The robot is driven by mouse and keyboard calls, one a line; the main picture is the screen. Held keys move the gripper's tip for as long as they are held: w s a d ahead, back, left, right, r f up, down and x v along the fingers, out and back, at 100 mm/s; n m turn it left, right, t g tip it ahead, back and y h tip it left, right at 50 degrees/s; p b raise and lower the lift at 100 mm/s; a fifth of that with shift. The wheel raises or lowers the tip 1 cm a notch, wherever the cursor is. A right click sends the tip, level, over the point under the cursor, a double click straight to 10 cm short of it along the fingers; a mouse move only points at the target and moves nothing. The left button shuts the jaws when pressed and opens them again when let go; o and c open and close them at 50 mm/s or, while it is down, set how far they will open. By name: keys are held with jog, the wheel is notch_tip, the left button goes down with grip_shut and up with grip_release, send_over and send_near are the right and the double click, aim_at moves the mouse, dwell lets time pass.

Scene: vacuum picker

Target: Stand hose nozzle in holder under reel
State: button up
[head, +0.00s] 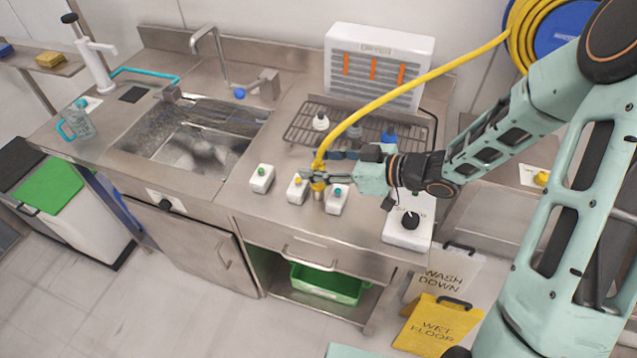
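The hose nozzle (318,189) is a small brass-coloured piece at the lower end of the yellow hose (440,72). It points down above the steel counter, near the front edge. My gripper (316,177) reaches in from the right with its fingers around the nozzle and appears shut on it. The hose rises from the nozzle to the right, up to the blue reel (563,28) on the wall at the top right. My arm covers much of the area under the reel. I cannot make out the holder there.
A wire rack (300,130) and a white dryer (378,62) are behind. The sink (190,150) is left. A yellow floor sign (437,325) stands at front right.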

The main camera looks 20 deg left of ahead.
grip_shut()
jog(key=shift+r, duration=0.15)
dwell(0.4)
